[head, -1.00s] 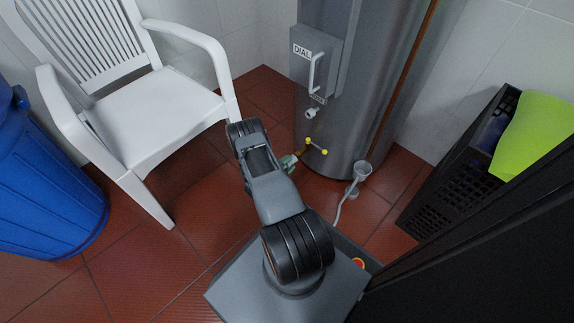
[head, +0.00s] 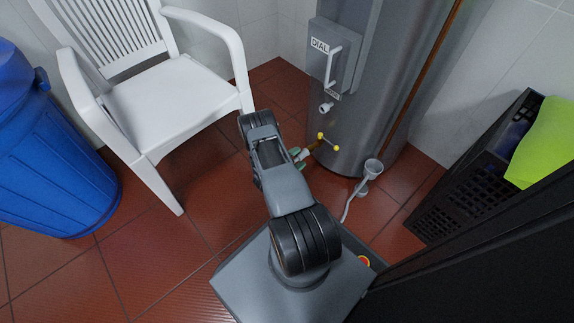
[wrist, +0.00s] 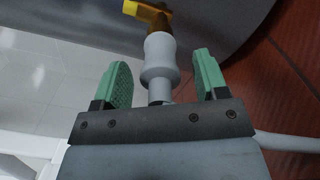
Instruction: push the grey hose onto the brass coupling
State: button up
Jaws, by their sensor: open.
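The grey hose end (wrist: 161,60), with a thicker collar, stands between the two green pads of my gripper (wrist: 162,68) in the wrist view. My gripper is open, with a gap between each pad and the hose. The far end of the hose meets the brass coupling (wrist: 160,25); how deep it sits on it I cannot tell. In the head view, the brass coupling (head: 315,145) sticks out low on the grey tank, and the pale hose end (head: 306,153) shows beside it. My gripper (head: 296,156) is mostly hidden behind my arm there.
Yellow-tipped valve handle (head: 337,148) sits by the coupling. A grey drain cup (head: 373,166) with a pale tube (head: 350,205) stands right of it. A white chair (head: 170,100) and blue bin (head: 55,150) are left, a black crate (head: 465,185) right. Tiled floor between is clear.

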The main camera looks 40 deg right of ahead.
jog(key=a+p, duration=0.2)
jog(key=a, duration=1)
jog(key=shift+w+a+p, duration=0.35)
jog(key=shift+w+p, duration=0.05)
jog(key=shift+w, duration=0.05)
